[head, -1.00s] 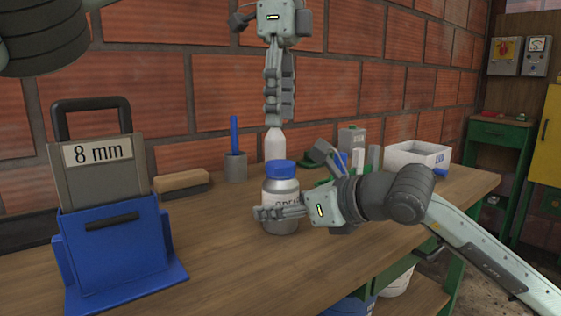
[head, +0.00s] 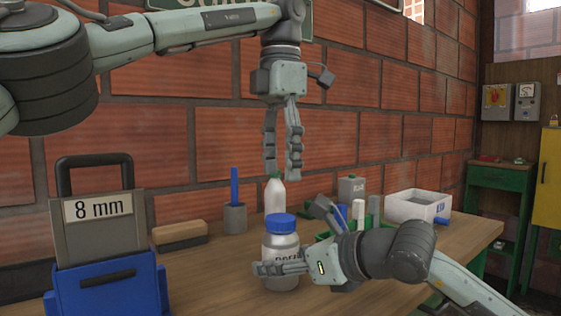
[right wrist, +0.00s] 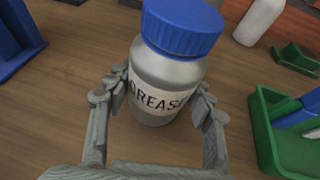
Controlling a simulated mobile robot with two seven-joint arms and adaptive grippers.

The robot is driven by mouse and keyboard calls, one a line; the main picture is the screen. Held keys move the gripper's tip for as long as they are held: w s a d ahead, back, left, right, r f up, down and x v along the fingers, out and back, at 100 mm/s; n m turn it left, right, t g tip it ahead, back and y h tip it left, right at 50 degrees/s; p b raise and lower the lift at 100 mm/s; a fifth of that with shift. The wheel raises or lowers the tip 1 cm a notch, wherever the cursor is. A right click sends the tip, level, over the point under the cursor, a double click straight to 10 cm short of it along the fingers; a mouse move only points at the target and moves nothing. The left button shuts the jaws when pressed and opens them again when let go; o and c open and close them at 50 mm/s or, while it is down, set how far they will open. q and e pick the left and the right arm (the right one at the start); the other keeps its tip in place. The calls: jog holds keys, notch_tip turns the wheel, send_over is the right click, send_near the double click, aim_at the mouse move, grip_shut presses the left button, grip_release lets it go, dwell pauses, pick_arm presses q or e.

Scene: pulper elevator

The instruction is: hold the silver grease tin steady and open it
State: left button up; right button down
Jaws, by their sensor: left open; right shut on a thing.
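The silver grease tin (head: 282,246) stands upright on the wooden bench, with its blue lid (head: 282,223) on. My right gripper (head: 268,268) is shut around the tin's lower body; in the right wrist view the fingers of the right gripper (right wrist: 160,105) press on both sides of the tin (right wrist: 168,75) by its GREASE label. My left gripper (head: 283,170) points down with fingers apart and empty. It hangs above and behind the lid, clear of it, in front of the wall.
A white bottle (head: 275,193) stands behind the tin. A blue holder with an 8 mm plate (head: 100,235) and a brush (head: 180,235) are at left. A grey cup (head: 235,217) stands behind. A green tray (right wrist: 290,140) and a white box (head: 418,206) are at right.

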aim_at(281, 217)
pick_arm(q)
jog(key=m, duration=0.7)
jog(key=shift+m, duration=0.3)
jog(key=m, duration=0.7)
jog(key=shift+m, duration=0.4)
jog(key=shift+f+m, duration=0.1)
jog(key=shift+m, duration=0.2)
jog(key=shift+f, duration=3.9)
